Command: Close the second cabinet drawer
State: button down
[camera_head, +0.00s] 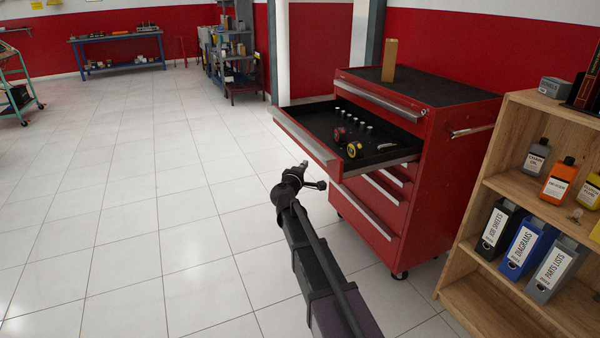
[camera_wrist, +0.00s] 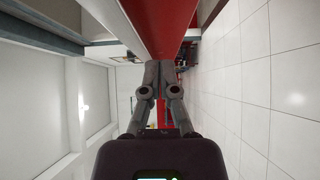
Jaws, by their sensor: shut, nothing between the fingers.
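The red tool cabinet (camera_head: 440,185) stands right of centre in the head view. Its second drawer (camera_head: 300,135) is pulled well out, and its front carries a long grey handle strip. Inside lie several small silver sockets and red and yellow round items on a black liner. The top drawer above and those below look shut. My gripper (camera_head: 304,166) is shut and empty, near the drawer's front, low on its outer side; whether it touches cannot be told. In the wrist view my shut fingers (camera_wrist: 158,68) point along a red face with a pale strip (camera_wrist: 120,25) close by.
A wooden shelf (camera_head: 545,105) with bottles and binders stands right of the cabinet. A tan upright block (camera_head: 390,60) stands on the cabinet top. White tiled floor is clear to the left. A blue workbench (camera_head: 115,42) is far back.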

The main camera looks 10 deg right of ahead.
aim_at(317, 160)
jog(key=shift+w+d, duration=0.55)
jog(key=shift+d, duration=0.25)
jog(key=shift+w+d, duration=0.5)
jog(key=shift+d, duration=0.35)
jog(key=shift+w+d, duration=0.55)
jog(key=shift+d, duration=0.25)
